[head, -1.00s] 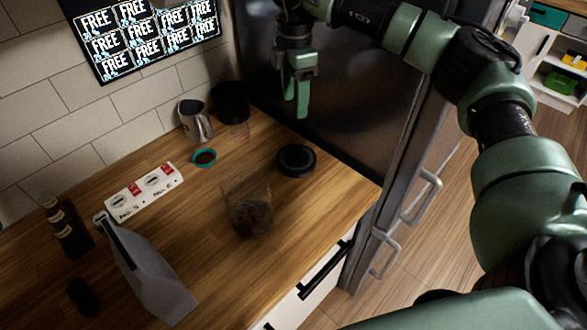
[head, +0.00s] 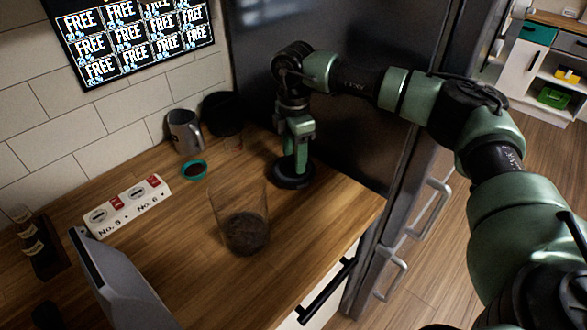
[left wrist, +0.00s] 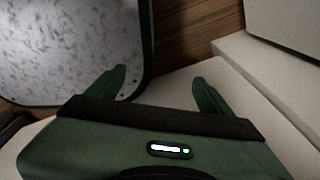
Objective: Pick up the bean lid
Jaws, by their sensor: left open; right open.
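The bean lid (head: 285,179), a black round disc, lies on the wooden counter near the dark cabinet side in the head view. My right gripper (head: 300,166) points down at the lid, its green fingertips at the lid's middle and hiding part of it. It is open; whether the fingers touch the lid I cannot tell. The clear bean jar (head: 244,232) stands uncovered in front of the lid with dark beans inside. My left gripper (left wrist: 160,82) shows in the left wrist view, open with nothing between its fingers.
A metal pitcher (head: 186,133), a black container (head: 222,114) and a small teal-rimmed cup (head: 194,170) stand behind the jar. The dark cabinet side (head: 335,115) rises close behind the lid.

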